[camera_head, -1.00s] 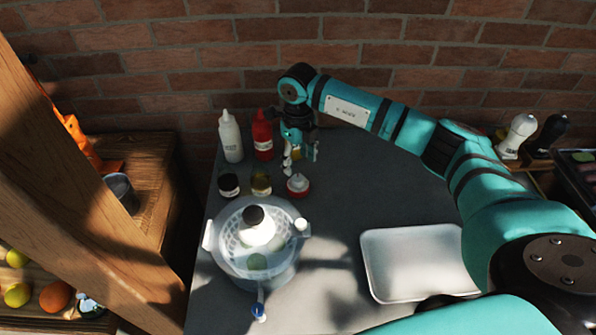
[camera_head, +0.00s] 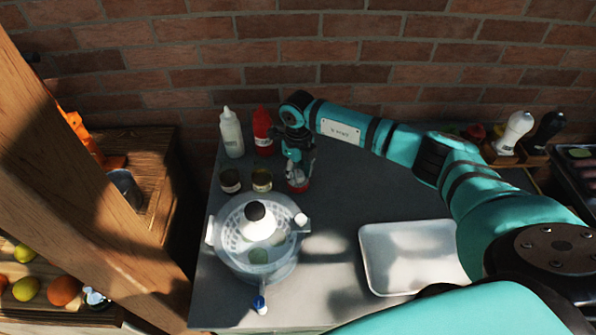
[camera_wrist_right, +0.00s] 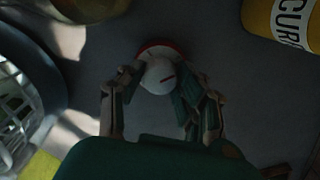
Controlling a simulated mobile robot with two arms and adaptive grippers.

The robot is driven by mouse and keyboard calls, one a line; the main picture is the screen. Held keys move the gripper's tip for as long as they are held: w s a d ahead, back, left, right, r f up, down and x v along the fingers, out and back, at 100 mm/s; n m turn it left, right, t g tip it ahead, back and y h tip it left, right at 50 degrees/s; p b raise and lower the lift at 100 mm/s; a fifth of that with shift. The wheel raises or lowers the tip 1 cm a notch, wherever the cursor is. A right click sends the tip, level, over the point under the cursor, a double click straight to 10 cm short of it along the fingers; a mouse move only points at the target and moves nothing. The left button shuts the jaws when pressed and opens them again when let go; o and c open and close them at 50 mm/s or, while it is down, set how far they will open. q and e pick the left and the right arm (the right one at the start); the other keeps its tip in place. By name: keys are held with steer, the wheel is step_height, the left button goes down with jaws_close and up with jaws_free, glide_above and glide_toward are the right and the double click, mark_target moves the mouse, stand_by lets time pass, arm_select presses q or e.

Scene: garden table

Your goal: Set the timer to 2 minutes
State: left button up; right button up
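The timer is a small round thing with a red base (camera_head: 303,186) on the dark table, in front of the red bottle and right of two jars. In the right wrist view its white knob (camera_wrist_right: 160,77) with a red mark is seen from above, and the red base (camera_wrist_right: 160,47) shows behind it. My right gripper (camera_head: 299,174) points down over the timer. In the wrist view its two fingers (camera_wrist_right: 157,82) stand on either side of the knob, close to it; I cannot tell whether both press on it. My left gripper is out of view.
A white bottle (camera_head: 231,134) and a red bottle (camera_head: 263,133) stand behind two jars (camera_head: 230,181) (camera_head: 262,180). A lidded salad spinner (camera_head: 225,258) stands at the front left. An empty white tray (camera_head: 415,255) lies right; the table between is clear. A yellow container (camera_wrist_right: 285,22) is near the right wrist.

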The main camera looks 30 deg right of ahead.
steer(key=c, duration=0.5)
steer(key=shift+m, duration=0.3)
steer(key=shift+m+b, duration=0.6)
steer(key=shift+m, duration=0.6)
steer(key=shift+m+b, duration=0.4)
steer(key=shift+m, duration=1.6)
steer(key=o, duration=1.1)
steer(key=shift+o, duration=0.2)
